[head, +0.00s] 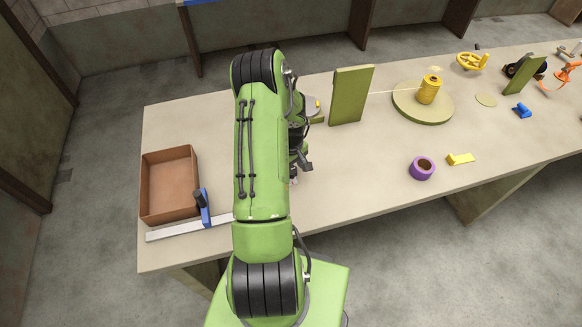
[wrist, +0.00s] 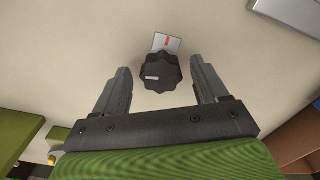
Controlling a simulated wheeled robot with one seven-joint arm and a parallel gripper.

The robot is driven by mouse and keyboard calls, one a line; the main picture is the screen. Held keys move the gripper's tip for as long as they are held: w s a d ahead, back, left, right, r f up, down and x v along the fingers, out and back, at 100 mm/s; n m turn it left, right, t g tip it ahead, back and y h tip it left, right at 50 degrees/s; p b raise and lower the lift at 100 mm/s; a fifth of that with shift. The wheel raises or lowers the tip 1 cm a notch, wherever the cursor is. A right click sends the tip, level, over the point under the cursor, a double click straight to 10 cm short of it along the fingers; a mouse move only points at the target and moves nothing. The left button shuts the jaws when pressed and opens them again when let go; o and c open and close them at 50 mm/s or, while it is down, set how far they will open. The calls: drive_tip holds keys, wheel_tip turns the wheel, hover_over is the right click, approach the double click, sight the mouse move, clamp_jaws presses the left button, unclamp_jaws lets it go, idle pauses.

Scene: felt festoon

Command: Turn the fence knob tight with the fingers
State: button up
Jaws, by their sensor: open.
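The fence knob (wrist: 160,74) is black and lobed, with a small pale mark on its side. It shows in the wrist view in front of a small silver plate (wrist: 167,43) with a red mark. My gripper (wrist: 160,68) is open, with one finger on each side of the knob and a visible gap at both sides. Whether the fingertips are level with the knob or above it, I cannot tell. In the head view my gripper (head: 303,163) is partly hidden by my green arm, over the table, and the knob is not clearly seen.
On the table (head: 340,185), a brown open box (head: 147,200), a metal straightedge (head: 180,231) and a blue clamp (head: 204,205) lie left of my arm. A green upright panel (head: 350,97) stands close right of my gripper. A purple tape roll (head: 422,168) lies farther right.

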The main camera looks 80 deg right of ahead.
drive_tip(key=c, duration=1.1)
drive_tip(key=shift+o, duration=0.2)
drive_tip(key=shift+m+b, duration=0.3)
drive_tip(key=m+b, duration=0.3)
drive_tip(key=shift+w+f+m, duration=0.1)
drive_tip(key=shift+f+m, duration=0.05)
drive_tip(key=shift+m, duration=0.15)
drive_tip(key=m+b, duration=0.3)
drive_tip(key=m, duration=0.2)
drive_tip(key=shift+m, duration=0.3)
drive_tip(key=m+b, duration=0.2)
drive_tip(key=m, duration=0.3)
drive_tip(key=shift+w, duration=0.15)
drive_tip(key=m+b, duration=0.1)
drive_tip(key=m, duration=0.4)
drive_tip(key=shift+r+m, duration=0.2)
drive_tip(key=shift+m, duration=0.1)
